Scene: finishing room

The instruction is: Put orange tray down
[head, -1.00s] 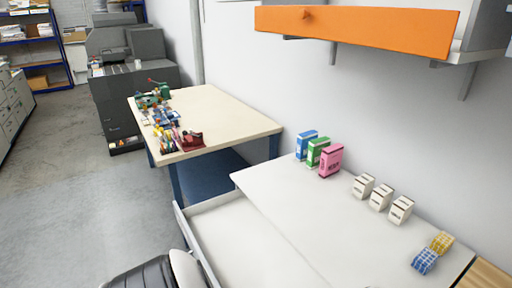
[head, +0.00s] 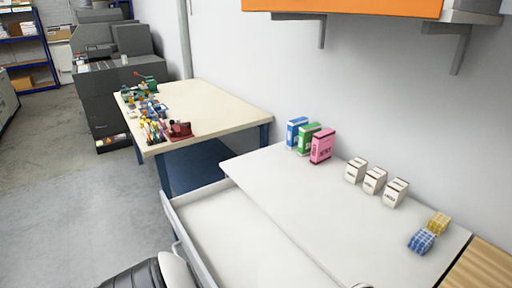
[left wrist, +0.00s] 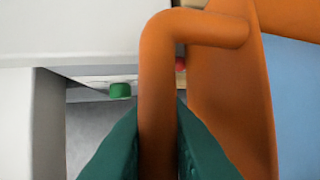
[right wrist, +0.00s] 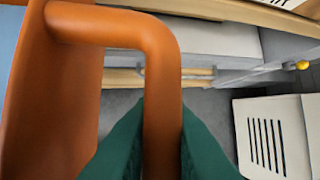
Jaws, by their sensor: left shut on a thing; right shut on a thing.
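The orange tray shows only in part, in the two wrist views. In the left wrist view its orange wall (left wrist: 228,95) is right of a thick loop handle, with a blue inside surface beyond. My left gripper (left wrist: 157,112) has its green fingers shut around that handle. In the right wrist view the tray's wall (right wrist: 55,115) is at the left, with a like handle. My right gripper (right wrist: 162,112) is shut around this handle. Neither gripper shows in the head view. The tray's underside and what it may rest on are hidden.
A white worktop (head: 300,215) holds blue, green and pink boxes (head: 321,146), small white cartons (head: 374,181) and patterned blocks (head: 421,241); its front left is clear. An orange-fronted wall shelf unit (head: 345,7) overhangs it. A cluttered wooden table (head: 215,105) stands behind.

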